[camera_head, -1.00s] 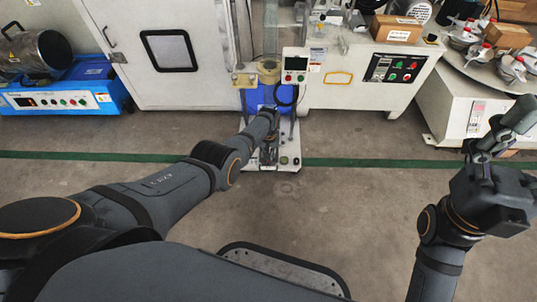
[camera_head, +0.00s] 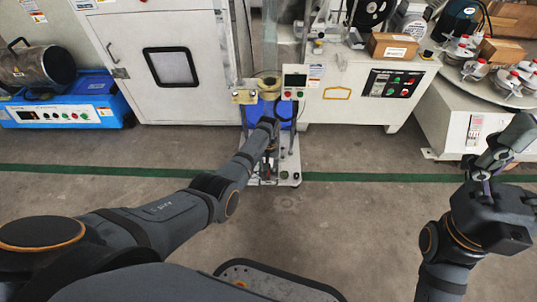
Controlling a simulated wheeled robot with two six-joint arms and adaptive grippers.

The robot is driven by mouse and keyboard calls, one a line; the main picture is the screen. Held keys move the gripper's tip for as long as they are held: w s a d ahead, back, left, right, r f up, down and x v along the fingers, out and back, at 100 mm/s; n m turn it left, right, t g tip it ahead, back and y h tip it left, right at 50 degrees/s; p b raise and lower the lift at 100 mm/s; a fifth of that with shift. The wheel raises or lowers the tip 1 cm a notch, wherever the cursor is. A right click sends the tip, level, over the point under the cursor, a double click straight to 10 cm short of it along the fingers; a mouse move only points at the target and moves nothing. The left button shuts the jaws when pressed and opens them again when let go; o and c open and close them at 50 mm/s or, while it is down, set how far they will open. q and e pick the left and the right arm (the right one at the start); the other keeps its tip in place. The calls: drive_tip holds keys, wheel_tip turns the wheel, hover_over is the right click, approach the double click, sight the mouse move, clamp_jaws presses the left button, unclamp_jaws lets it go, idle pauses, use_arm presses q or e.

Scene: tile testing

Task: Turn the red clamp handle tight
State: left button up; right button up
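The testing machine (camera_head: 243,97) stands at the middle back, with a blue part, a brass-coloured block and a small control panel (camera_head: 296,82). I cannot make out a red clamp handle on it; my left arm covers its lower middle. My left gripper (camera_head: 269,122) is at the front of the machine, below the brass-coloured block. Its fingers are hidden or too small to tell whether they are open, shut or touching anything. My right gripper (camera_head: 505,150) is raised at the right, away from the machine. Its fingers overlap in this view and nothing shows between them.
A white cabinet (camera_head: 132,45) stands left of the machine and a white bench (camera_head: 350,100) with buttons stands right. A blue unit (camera_head: 60,112) is at the far left. A round table (camera_head: 470,88) with red-topped pieces is at the right. The floor in front is clear.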

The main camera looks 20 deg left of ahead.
use_arm(q)
wheel_tip(320, 180, up, 9)
idle(0.6)
